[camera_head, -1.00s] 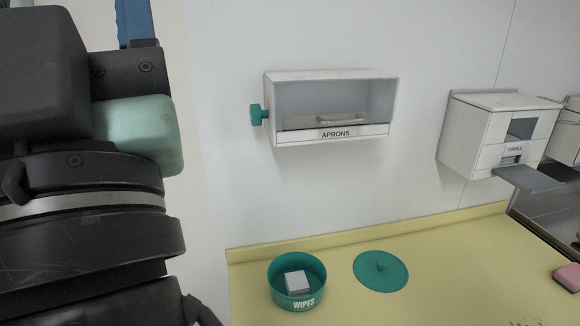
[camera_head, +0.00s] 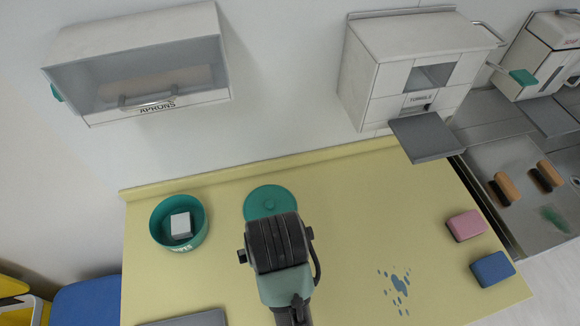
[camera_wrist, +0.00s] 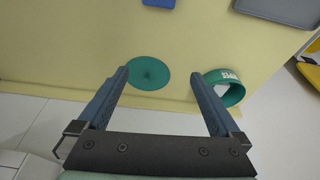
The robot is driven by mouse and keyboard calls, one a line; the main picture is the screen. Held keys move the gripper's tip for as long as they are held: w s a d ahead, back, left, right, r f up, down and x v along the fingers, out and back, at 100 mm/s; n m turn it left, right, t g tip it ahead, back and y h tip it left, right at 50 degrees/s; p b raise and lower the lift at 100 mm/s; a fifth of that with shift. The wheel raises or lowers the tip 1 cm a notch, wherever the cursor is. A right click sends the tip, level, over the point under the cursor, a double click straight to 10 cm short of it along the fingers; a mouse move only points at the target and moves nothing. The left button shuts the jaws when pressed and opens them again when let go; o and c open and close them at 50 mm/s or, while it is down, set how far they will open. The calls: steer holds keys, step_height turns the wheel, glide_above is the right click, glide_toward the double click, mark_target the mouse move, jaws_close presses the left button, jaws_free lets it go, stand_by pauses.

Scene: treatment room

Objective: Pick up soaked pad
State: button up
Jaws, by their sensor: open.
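A pale grey-white block (camera_head: 181,225), which may be the soaked pad, lies inside the teal wipes tub (camera_head: 158,232) at the counter's back left. No pad is labelled, and wetness cannot be told. In the wrist view the tub (camera_wrist: 236,98) is partly behind the right finger. My gripper (camera_wrist: 163,78) is open with nothing between its fingers, above the counter's back edge near the round teal lid (camera_wrist: 150,72). In the head view my wrist hides the fingers and part of the lid (camera_head: 268,200); the tub is to its left.
A pink sponge (camera_head: 466,225) and blue sponge (camera_head: 492,269) lie at the right, near a blue spill (camera_head: 398,282). A grey tray (camera_head: 190,320) is at front left. The aprons box (camera_head: 150,60) and towels dispenser (camera_head: 405,70) overhang the back; the dispenser's grey shelf (camera_head: 427,140) juts out.

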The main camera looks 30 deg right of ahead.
steer(key=s+f+g, duration=0.3)
steer(key=s+f, duration=0.2)
steer(key=s, duration=0.4)
steer(key=shift+m+y, duration=0.3)
steer(key=shift+y, duration=0.1)
steer(key=f, duration=0.4)
steer(key=w+f, duration=0.1)
steer(key=f, duration=0.1)
steer(key=shift+a+f, duration=0.3)
steer(key=shift+w+f+p, duration=0.2)
steer(key=shift+f+p, duration=0.2)
steer(key=shift+f, duration=1.05)
steer(key=shift+w+f+p, duration=0.15)
steer(key=shift+f+p, duration=0.2)
steer(key=shift+f, duration=1.1)
steer(key=c, duration=1.3)
